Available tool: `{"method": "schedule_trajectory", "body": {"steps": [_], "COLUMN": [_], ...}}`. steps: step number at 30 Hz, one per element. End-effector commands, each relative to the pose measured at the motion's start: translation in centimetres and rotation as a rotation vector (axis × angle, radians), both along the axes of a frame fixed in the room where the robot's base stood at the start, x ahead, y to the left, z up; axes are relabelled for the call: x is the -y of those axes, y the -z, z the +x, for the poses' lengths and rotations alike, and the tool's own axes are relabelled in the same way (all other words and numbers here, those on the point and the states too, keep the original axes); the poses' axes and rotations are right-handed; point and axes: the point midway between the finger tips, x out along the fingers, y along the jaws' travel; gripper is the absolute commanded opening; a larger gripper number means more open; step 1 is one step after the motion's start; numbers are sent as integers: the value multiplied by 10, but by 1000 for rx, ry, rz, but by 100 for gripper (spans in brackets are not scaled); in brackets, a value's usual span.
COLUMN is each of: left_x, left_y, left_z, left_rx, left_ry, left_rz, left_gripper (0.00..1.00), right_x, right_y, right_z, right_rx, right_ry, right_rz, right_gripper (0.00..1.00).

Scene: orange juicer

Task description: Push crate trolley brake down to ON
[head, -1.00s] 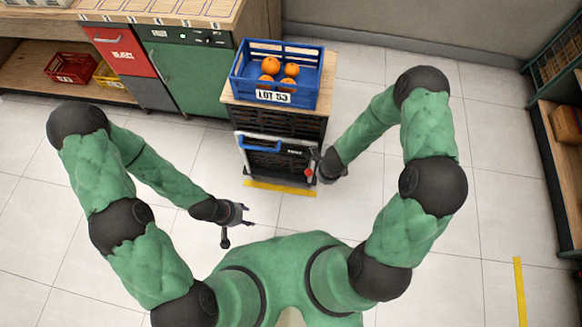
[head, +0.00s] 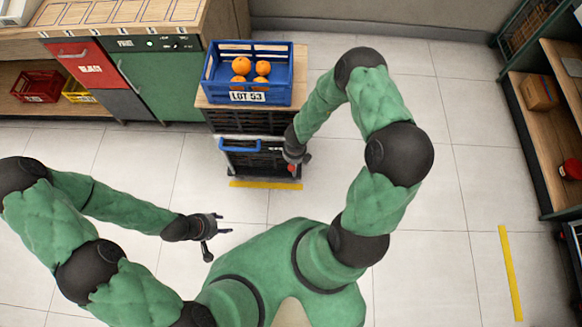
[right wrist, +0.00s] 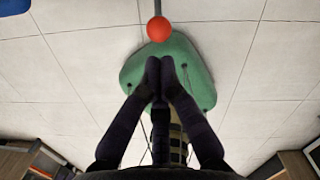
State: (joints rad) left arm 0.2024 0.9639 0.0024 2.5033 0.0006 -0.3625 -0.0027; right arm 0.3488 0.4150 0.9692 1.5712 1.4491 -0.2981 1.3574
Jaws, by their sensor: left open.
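The crate trolley (head: 262,145) stands by the cabinets, with a blue handle bar (head: 240,146) on its near side. A brake lever with a red ball knob (head: 291,168) is at its right front; the knob and rod also show in the right wrist view (right wrist: 160,29). My right gripper (right wrist: 160,68) has its fingertips together, with nothing seen between them. It is close to the knob; touching is not clear. In the head view it is largely hidden by its wrist. My left gripper (head: 222,225) is open and empty, left of my body.
A blue crate of oranges (head: 247,97), marked LOT 53, sits on top of the trolley. A yellow floor strip (head: 265,185) lies in front of it. Green and red cabinets stand at left, a shelf (head: 545,120) at right. The floor around is mostly clear.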

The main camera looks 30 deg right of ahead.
Motion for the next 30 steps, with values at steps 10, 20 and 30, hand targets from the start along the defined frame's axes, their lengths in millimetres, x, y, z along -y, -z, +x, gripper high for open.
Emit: {"method": "schedule_trajectory", "body": {"steps": [10, 20, 30], "left_x": [0, 0, 0], "left_y": [26, 58, 60], "left_z": [0, 0, 0], "left_rx": [0, 0, 0], "left_ry": [0, 0, 0], "left_rz": [0, 0, 0], "left_gripper": [51, 51, 51], "right_x": [0, 0, 1], "right_y": [30, 65, 68], "right_z": [2, 6, 7], "right_rx": [0, 0, 1], "right_ry": [-1, -2, -2], "right_rz": [0, 0, 0], "right_gripper": [0, 0, 0]}}
